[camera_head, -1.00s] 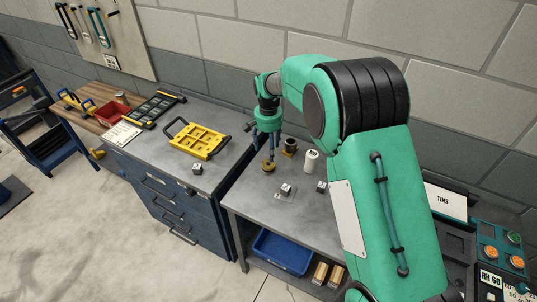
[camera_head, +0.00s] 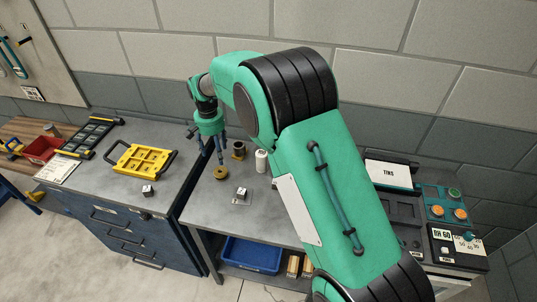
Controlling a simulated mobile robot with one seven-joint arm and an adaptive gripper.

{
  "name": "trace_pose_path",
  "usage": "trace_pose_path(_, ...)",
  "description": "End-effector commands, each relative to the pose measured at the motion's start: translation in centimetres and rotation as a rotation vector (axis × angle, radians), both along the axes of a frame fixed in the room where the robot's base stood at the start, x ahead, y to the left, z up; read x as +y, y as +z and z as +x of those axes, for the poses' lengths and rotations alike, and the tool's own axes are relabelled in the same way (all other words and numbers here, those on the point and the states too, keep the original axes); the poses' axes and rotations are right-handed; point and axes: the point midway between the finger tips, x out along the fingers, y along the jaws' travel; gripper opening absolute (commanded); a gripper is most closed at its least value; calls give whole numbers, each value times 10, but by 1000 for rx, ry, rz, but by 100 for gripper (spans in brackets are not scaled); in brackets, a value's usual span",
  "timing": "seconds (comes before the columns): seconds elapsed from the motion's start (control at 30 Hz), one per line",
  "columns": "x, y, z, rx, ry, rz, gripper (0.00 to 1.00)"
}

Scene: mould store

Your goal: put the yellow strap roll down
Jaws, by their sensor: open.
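The yellow strap roll (camera_head: 221,173), a small flat ochre ring, lies on the grey bench top (camera_head: 208,205) near its left side. My gripper (camera_head: 213,160) hangs from my green arm just above the roll and slightly to its left in the picture. Its fingers are apart and hold nothing. The roll appears to lie clear of the fingertips, though the view is too small to show the exact gap.
A brown spool (camera_head: 239,150) and a white cylinder (camera_head: 261,161) stand close behind the roll. A small cube (camera_head: 241,192) sits in front. A yellow tray (camera_head: 143,160) lies on the cabinet at left. A blue bin (camera_head: 252,254) is below.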

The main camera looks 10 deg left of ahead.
Motion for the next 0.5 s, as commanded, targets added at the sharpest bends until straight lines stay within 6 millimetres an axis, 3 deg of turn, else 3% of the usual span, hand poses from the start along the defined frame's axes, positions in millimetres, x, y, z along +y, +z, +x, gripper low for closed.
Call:
trace_pose_path(0.33,-3,4,1,-2,-1,1,64)
trace_pose_path(0.5,-21,24,6,-12,-8,11,64)
